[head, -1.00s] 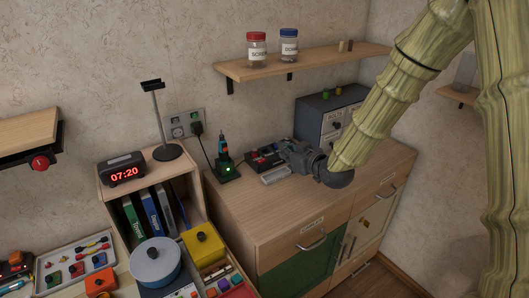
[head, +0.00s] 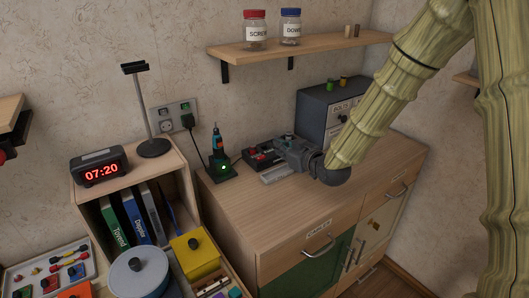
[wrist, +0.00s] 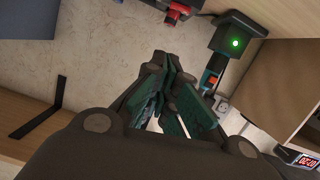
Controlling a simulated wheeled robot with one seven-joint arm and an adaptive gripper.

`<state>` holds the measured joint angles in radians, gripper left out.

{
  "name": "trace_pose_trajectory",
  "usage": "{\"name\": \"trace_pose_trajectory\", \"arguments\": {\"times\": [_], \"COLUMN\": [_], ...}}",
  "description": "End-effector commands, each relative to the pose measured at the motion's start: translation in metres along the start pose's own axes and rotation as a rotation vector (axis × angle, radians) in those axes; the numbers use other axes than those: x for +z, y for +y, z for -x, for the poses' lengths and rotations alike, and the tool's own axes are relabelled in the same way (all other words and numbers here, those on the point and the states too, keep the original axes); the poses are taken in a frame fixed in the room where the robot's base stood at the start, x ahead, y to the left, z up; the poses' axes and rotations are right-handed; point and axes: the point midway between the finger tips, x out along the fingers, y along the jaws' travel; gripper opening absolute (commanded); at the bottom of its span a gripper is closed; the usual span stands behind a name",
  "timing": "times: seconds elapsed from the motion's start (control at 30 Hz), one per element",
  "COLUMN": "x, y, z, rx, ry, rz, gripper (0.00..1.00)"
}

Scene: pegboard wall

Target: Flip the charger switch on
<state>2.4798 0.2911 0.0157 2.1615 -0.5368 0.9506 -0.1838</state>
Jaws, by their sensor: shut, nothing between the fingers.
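The black charger (head: 222,170) stands on the wooden cabinet top, with a green light lit on its front. A teal and orange tool (head: 217,142) stands upright in it. The charger also shows in the wrist view (wrist: 232,40), its green light lit. A black cord runs from it to a plug in the wall socket plate (head: 175,117). I cannot make out the charger's switch or its position. My gripper (head: 284,148) is to the right of the charger, apart from it. In the wrist view my gripper (wrist: 168,65) has its fingers together, with nothing held.
A red and black item (head: 262,158) and a flat grey piece (head: 276,174) lie between charger and gripper. A grey cabinet (head: 320,112) stands behind my arm. A clock (head: 100,168) and lamp-like stand (head: 153,147) are left. The front cabinet top is clear.

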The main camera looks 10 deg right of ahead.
Motion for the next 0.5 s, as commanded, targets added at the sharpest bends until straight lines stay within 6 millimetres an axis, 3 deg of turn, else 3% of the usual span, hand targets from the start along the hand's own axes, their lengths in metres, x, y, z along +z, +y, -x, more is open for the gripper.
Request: {"name": "trace_pose_trajectory", "arguments": {"times": [0.27,0.5], "x": [0.000,-0.001], "y": [-0.001,-0.002], "z": [-0.007,-0.038], "rx": [-0.002,-0.003], "ry": [-0.001,-0.001], "rz": [0.000,0.002], "gripper": [0.00,0.00]}}
